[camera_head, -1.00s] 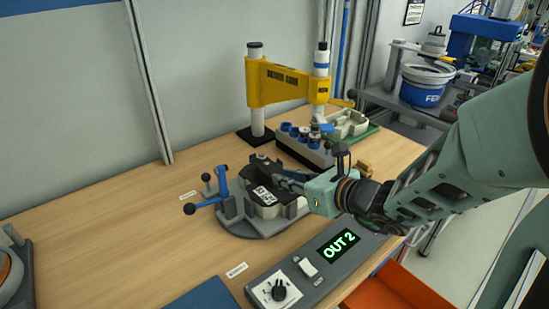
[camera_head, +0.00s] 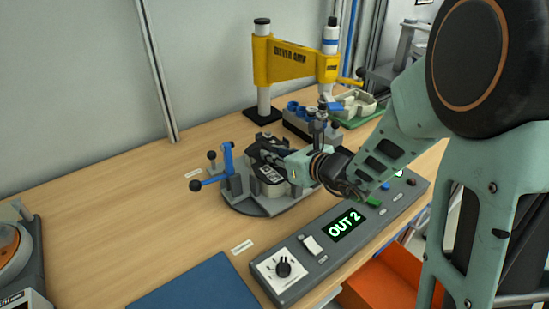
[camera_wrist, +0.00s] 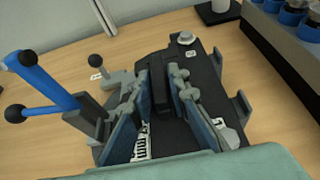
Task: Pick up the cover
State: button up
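The cover is a dark, flat piece with a raised black rib (camera_wrist: 160,92) and a white printed label, which shows in the head view (camera_head: 269,174). It sits in a grey clamping fixture (camera_head: 240,205) with blue-handled levers. My gripper (camera_wrist: 162,80) is at the cover, one finger on each side of the rib. The fingers look open, with narrow gaps to the rib. In the head view my gripper (camera_head: 265,153) comes in from the right, low over the fixture. The fingers hide part of the cover and its label.
A blue-handled lever (camera_wrist: 45,85) stands left of my gripper. A control box (camera_head: 315,245) reading "OUT 2" lies in front of the fixture. A yellow press (camera_head: 290,62) and a rack of blue-topped parts (camera_head: 300,120) stand behind. A blue mat (camera_head: 200,285) lies at the front.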

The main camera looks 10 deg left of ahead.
aim_at(274, 151)
jog(key=shift+c, duration=0.4)
grip_shut()
jog(key=shift+r+p, duration=0.65)
jog(key=shift+r, duration=0.2)
notch_tip(274, 151, up, 2)
jog(key=shift+d+r+p, duration=0.1)
jog(key=shift+r+p, duration=0.15)
jog(key=shift+p, duration=0.6)
jog(key=r+p+v, duration=0.1)
jog(key=p+v, duration=0.1)
jog(key=v, duration=0.6)
jog(key=w+r+p+v, duration=0.1)
jog(key=r+p+v, duration=0.1)
jog(key=v, duration=0.6)
jog(key=shift+a+p, duration=0.25)
jog(key=shift+p, duration=0.35)
